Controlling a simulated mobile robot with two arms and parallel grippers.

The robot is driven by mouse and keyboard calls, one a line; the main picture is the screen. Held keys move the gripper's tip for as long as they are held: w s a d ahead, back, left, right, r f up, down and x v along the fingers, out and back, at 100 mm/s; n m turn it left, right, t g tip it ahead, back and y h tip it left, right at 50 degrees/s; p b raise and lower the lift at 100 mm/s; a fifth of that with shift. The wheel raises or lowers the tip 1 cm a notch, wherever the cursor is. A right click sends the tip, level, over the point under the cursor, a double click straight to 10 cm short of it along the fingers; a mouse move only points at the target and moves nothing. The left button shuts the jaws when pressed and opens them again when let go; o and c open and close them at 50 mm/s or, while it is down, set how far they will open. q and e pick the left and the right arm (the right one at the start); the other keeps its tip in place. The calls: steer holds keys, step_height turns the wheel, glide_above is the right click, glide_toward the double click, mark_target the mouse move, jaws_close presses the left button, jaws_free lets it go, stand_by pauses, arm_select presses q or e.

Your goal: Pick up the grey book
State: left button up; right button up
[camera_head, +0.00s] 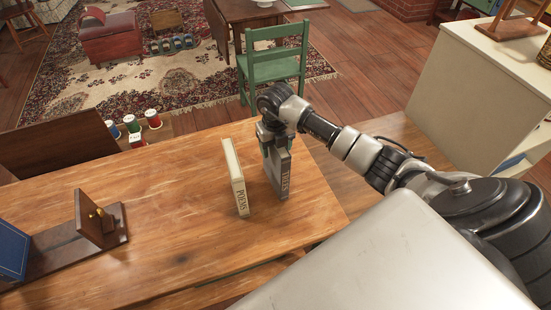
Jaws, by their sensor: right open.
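The grey book (283,178) stands upright on the wooden table, with its lettered spine towards me. My right gripper (271,140) is over the top of the grey book, pointing down; its fingers are at the book's upper edge and partly hide it. The jaws are open, and I cannot tell whether they touch the book. A cream book marked "POEMS" (239,185) stands upright just left of the grey book, with a gap between them. My left gripper is not in view.
The wooden table (170,210) has clear room left of the books. A wooden bookend (95,218) and a blue book (12,252) are at the left. A green chair (272,65) stands behind the table. A pale cabinet (470,85) is at the right.

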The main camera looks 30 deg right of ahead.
steer(key=shift+c, duration=0.4)
jaws_close()
steer(key=shift+w+r, duration=0.1)
steer(key=shift+r, duration=0.1)
